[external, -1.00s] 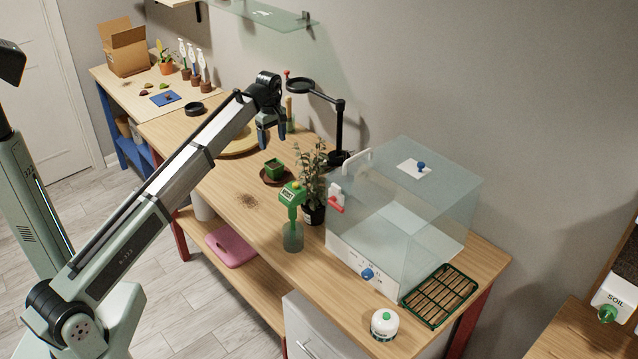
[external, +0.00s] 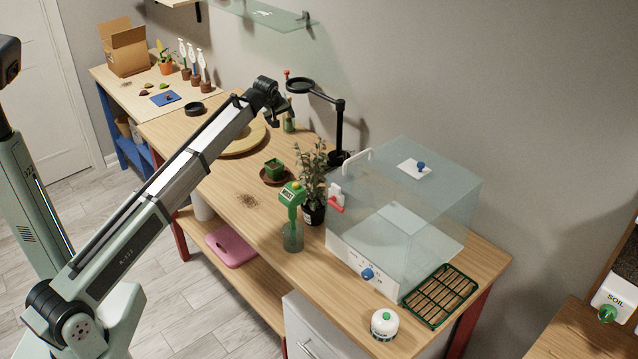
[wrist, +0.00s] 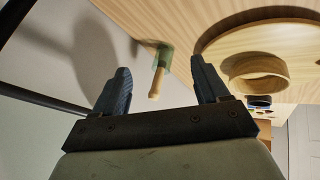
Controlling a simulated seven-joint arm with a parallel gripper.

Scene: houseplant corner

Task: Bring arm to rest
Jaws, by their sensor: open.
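My gripper (external: 284,108) is raised above the back of the long wooden bench (external: 262,222), near the magnifier lamp (external: 341,125). In the wrist view my gripper (wrist: 161,84) has its two dark fingers wide apart, with nothing held between them. Beyond the fingers, a wooden handle (wrist: 155,84) with a green part shows in the gap, apart from them. In the external view my arm stretches up and right from its base, and the fingers are partly hidden by the wrist.
A round wooden board (external: 248,141) lies below my gripper. A glass shelf (external: 262,14) hangs on the wall above.

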